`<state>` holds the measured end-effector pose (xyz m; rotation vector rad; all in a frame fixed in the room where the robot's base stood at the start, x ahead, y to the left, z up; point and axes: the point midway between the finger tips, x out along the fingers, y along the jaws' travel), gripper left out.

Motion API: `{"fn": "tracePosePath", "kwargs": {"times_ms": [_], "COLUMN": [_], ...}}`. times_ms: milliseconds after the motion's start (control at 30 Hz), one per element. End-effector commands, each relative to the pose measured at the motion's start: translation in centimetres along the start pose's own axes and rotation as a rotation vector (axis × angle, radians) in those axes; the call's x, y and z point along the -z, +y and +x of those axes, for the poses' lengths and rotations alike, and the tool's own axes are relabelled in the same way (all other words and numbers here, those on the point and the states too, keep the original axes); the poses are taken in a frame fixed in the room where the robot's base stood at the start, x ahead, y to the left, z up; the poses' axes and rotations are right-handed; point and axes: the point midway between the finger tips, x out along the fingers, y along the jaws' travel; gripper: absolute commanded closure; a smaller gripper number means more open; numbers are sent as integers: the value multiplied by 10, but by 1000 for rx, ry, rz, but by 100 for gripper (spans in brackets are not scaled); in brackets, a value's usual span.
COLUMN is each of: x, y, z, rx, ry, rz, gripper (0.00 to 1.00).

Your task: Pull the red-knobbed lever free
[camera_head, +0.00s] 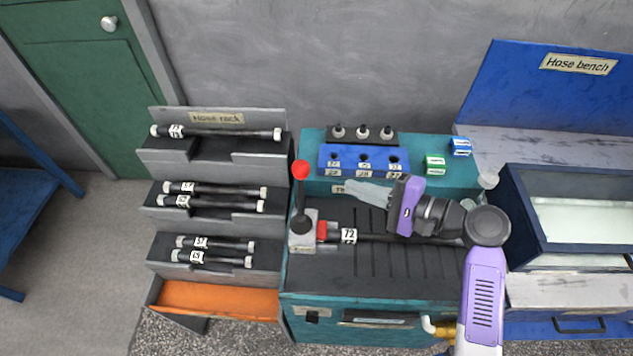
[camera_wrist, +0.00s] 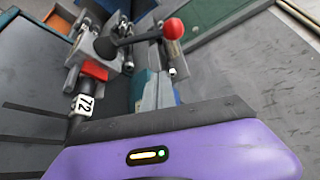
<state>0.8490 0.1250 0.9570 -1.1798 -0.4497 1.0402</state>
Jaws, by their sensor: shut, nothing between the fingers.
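The lever's red knob (camera_head: 301,169) tops a dark, nearly upright shaft (camera_head: 300,205). The shaft stands on a grey block (camera_head: 302,238) at the left of the teal bench's dark top. In the wrist view the red knob (camera_wrist: 173,28) and dark shaft (camera_wrist: 142,38) show at top centre, clear of my gripper. A red piece (camera_head: 322,231) joins the block to a dark hose labelled 72 (camera_head: 349,236). My gripper (camera_head: 350,189) is right of the lever, above the bench, with its pale fingers pointing left. It is shut and empty, apart from the knob.
A blue block with holes (camera_head: 362,160) and small green (camera_head: 435,166) and blue (camera_head: 460,147) boxes stand behind my gripper. The hose rack (camera_head: 215,154) is at left, above an open orange drawer (camera_head: 218,299). The blue hose bench (camera_head: 516,212) is at right.

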Motion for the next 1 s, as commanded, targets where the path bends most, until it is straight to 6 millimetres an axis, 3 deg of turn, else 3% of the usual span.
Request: {"fn": "tracePosePath", "kwargs": {"times_ms": [167, 700, 1000], "x": [0, -1, -33], "y": [-1, -1, -1], "z": [12, 102, 88], "rx": [-1, -2, -1], "ry": [-2, -1, 1], "rz": [0, -1, -1], "gripper": [100, 100, 100]}}
